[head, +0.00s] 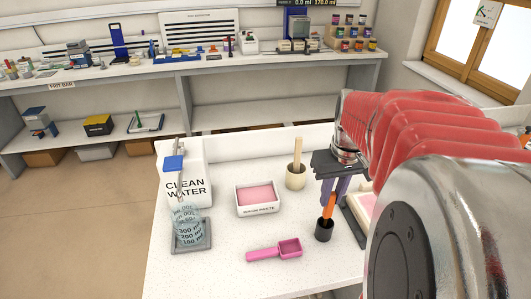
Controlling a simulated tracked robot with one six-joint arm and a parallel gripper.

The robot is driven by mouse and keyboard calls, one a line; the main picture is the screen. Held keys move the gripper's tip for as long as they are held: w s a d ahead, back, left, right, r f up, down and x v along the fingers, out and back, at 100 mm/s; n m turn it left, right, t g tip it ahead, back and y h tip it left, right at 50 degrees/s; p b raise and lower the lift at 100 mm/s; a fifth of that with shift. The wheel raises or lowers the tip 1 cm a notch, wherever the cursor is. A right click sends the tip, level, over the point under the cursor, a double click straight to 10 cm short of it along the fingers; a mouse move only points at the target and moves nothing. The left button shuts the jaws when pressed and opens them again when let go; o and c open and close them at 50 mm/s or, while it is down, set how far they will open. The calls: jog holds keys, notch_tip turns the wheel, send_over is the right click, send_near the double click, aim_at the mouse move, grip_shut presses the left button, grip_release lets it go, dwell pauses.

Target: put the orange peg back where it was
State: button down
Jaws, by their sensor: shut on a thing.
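The orange peg (328,206) stands nearly upright, tilted slightly, in the head view right of centre. My gripper (332,191) is above the worktop and shut on the peg's upper part, its dark fingers coming down from the arm. The peg's lower end meets a small black cylindrical holder (324,231) on the white worktop. I cannot tell how deep the peg sits in it. The peg's top is partly hidden by the fingers.
A beige pot with a wooden pestle (296,176) stands just left of my gripper. A pink-filled tray (257,198), a pink scoop (275,250) and a water beaker (189,229) lie further left. Pink-and-white trays (365,205) are close on the right. The worktop front is clear.

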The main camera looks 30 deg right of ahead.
aim_at(327, 217)
jog(key=shift+f, duration=2)
jog(key=c, duration=1.6)
grip_release()
jog(key=r, duration=0.4)
jog(key=s+r, duration=0.1)
jog(key=r, duration=0.7)
jog(key=shift+s+a+r, duration=0.1)
jog(key=shift+s+a, duration=0.1)
